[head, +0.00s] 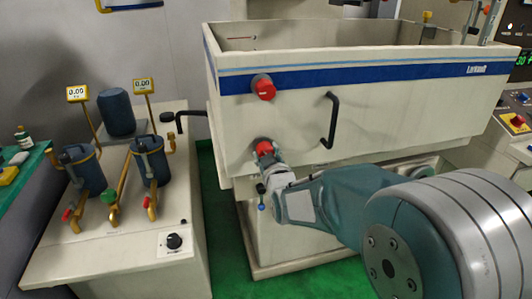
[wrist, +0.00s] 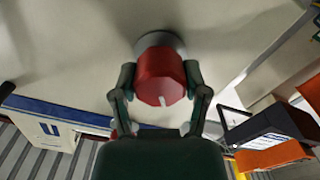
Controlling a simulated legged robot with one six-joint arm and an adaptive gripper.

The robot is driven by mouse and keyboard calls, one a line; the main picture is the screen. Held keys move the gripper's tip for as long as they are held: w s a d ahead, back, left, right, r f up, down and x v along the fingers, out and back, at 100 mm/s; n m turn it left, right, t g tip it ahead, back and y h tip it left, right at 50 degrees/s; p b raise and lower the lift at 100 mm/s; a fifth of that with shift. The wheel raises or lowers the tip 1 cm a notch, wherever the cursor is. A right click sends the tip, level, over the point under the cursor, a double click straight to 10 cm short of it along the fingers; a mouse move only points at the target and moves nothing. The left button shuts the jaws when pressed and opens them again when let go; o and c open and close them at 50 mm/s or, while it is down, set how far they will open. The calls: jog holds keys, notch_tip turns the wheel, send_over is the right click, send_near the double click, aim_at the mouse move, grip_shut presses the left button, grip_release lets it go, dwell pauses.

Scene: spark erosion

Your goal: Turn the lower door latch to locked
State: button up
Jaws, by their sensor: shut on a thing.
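The lower door latch (head: 263,146) is a red knob on a grey round base, low on the left of the white tank's front. My gripper (head: 269,163) reaches it from the front right. In the wrist view the red knob (wrist: 160,76) sits between the two green fingers of my gripper (wrist: 160,84), one finger against each side. The gripper is shut on it. A short white mark shows on the knob's face, near its lower edge in that view. The upper door latch (head: 264,87), also red, sits above it, apart from my gripper.
A black door handle (head: 331,120) stands out from the tank front (head: 300,105) right of the latches. At left, a pale cabinet (head: 130,262) carries blue filter canisters (head: 87,170), brass pipes and gauges. Green floor (head: 222,250) lies clear between cabinet and tank.

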jog(key=n, duration=0.5)
jog(key=shift+n, duration=0.3)
jog(key=n, duration=0.5)
jog(key=shift+f, duration=0.2)
jog(key=o, duration=0.9)
jog(key=shift+o, duration=1.2)
jog(key=shift+a, duration=0.25)
